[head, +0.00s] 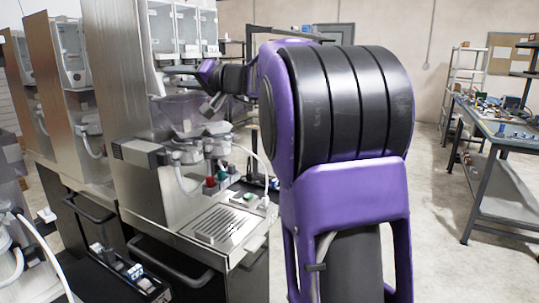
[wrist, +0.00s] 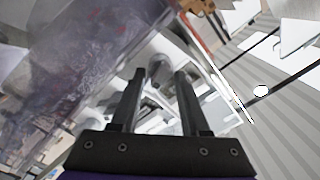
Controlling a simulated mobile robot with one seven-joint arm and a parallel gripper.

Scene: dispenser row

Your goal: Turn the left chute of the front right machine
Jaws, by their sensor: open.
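The front right machine (head: 135,75) is a tall steel dispenser whose front faces right in the head view. Pale chutes (head: 187,154) sit under its cloudy see-through hoppers; which one is the left chute I cannot tell for sure. My gripper (head: 212,106) is beside the hoppers, above the chutes, partly hidden by my arm. In the wrist view my gripper (wrist: 160,76) is open, with two dark fingers apart. A grey rounded nozzle-like part (wrist: 158,70) shows between the fingertips; contact is not clear. A cloudy hopper (wrist: 75,85) fills the left there.
A steel drip tray (head: 218,224) with a grille lies below the chutes. Red and green knobs (head: 211,184) and a white hose stand near it. More machines (head: 68,100) line the left. A cluttered workbench (head: 500,125) is at right, with open floor before it.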

